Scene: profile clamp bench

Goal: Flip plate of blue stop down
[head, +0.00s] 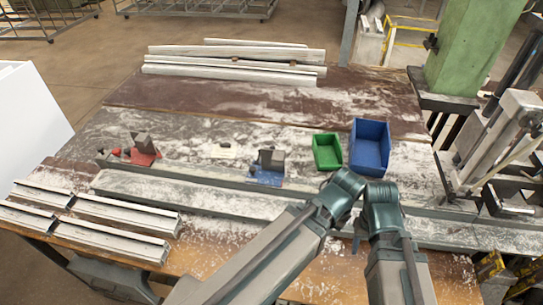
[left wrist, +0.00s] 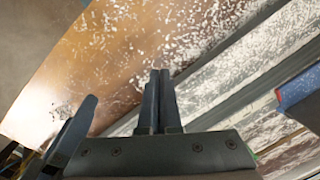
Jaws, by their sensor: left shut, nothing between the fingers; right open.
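The blue stop (head: 266,177) sits on the long grey rail (head: 200,172) near mid-bench in the head view. Its grey plate (head: 272,159) stands up above the blue base. My right gripper (head: 358,232) is open, to the right of the stop and nearer the front edge, partly behind my arm. My left gripper (left wrist: 160,92) is shut and empty in the left wrist view, above the bench; I cannot make it out in the head view. A blue part (left wrist: 300,92) shows at the right edge of the wrist view, cut off.
A red stop (head: 143,156) with a grey plate stands farther left. A green bin (head: 327,152) and a blue bin (head: 370,148) stand right of the blue stop. Pale profiles (head: 110,240) lie front left, others (head: 235,70) at the back. A green post (head: 465,50) rises at right.

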